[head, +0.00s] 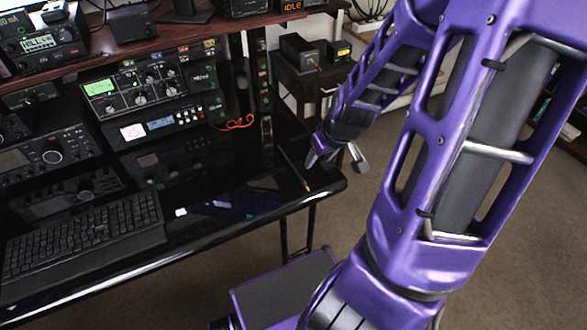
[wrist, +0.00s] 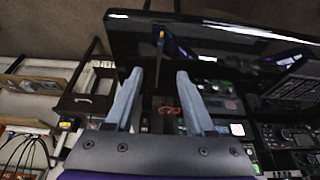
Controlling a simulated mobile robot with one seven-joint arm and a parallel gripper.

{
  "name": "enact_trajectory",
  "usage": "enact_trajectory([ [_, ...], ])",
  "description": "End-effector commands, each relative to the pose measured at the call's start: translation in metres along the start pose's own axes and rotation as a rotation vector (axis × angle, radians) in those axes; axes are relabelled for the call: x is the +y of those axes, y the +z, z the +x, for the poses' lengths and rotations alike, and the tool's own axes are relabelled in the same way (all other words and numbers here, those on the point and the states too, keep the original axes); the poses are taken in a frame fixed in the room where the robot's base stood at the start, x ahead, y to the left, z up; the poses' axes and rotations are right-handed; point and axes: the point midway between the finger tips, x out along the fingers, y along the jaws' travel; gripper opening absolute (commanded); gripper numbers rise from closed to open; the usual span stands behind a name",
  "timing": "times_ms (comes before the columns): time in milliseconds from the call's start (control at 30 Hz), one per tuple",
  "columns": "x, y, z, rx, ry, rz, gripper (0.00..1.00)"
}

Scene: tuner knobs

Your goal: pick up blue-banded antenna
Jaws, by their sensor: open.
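A thin dark rod (head: 294,170), which looks like the antenna, lies on the glossy black desk near its right edge. Its near end has a small yellowish tip; I cannot make out a blue band in the head view. In the wrist view the rod (wrist: 161,42) shows beyond the fingertips, roughly in line with the gap between them. My gripper (head: 337,160) is open and empty, to the right of the rod and apart from it. Its two grey fingers also show in the wrist view (wrist: 159,73).
The black desk (head: 250,190) holds a keyboard (head: 85,235) at front left. A dark cabinet with black boxes (head: 300,52) stands behind my gripper. The desk front is mostly clear.

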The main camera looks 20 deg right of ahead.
Motion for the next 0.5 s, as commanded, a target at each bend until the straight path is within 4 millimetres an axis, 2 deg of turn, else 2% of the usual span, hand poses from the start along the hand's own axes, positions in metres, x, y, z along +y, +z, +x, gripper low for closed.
enact_trajectory([
  [100, -0.002, 0.002, 0.024, -0.001, -0.003, -0.004, 0.54],
  [500, -0.002, 0.002, 0.093, -0.002, -0.002, -0.002, 0.54],
])
